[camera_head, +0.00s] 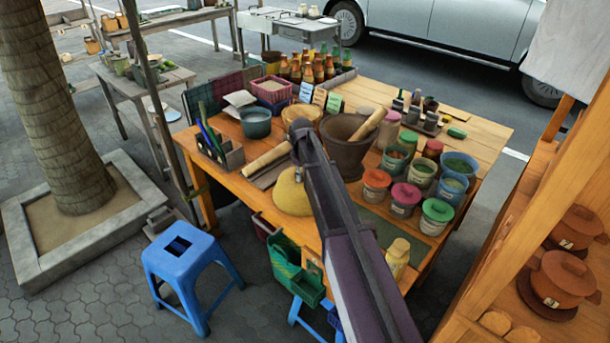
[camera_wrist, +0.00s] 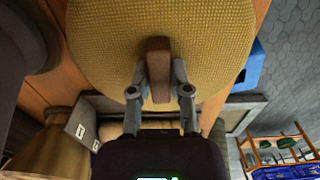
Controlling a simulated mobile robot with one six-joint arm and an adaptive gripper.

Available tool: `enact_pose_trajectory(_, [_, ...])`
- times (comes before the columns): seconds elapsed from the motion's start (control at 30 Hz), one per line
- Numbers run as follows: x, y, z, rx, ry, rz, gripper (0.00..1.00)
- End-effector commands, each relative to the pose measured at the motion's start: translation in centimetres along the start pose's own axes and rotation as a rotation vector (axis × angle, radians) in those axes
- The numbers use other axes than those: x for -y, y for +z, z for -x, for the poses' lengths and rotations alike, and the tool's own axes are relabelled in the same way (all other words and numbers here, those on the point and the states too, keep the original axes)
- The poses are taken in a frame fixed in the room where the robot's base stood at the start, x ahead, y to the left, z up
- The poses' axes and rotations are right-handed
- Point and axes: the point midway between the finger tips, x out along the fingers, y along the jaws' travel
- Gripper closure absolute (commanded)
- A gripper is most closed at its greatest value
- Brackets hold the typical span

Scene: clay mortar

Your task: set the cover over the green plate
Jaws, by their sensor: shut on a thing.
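The cover is a yellow woven dome (camera_head: 291,194) with a brown handle (camera_wrist: 158,60). In the wrist view, my gripper (camera_wrist: 159,80) is shut on that handle, one finger on each side, and the cover's yellow weave (camera_wrist: 100,45) fills the upper middle. In the head view, the cover is at the front edge of the wooden table, below the end of my arm. My arm hides part of it, and I cannot tell whether it touches the table. I cannot make out the green plate in either view; the cover or my arm may hide it.
A brown mortar (camera_head: 350,150) with a pestle stands close behind and right of the cover. Several lidded tubs (camera_head: 405,195) crowd the right side. A wooden roller (camera_head: 268,158) and a divided box (camera_head: 215,152) lie left. A blue stool (camera_head: 185,257) stands in front.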

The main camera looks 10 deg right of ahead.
Motion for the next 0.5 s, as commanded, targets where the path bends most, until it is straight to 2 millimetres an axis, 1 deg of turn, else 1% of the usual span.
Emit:
enact_pose_trajectory(0.43, [0.06, -0.04, -0.03, 0.000, 0.000, 0.001, 1.00])
enact_pose_trajectory(0.47, [0.06, -0.04, -0.03, 0.000, 0.000, 0.001, 0.72])
enact_pose_trajectory(0.5, [0.06, -0.05, -0.03, 0.000, 0.000, 0.001, 0.60])
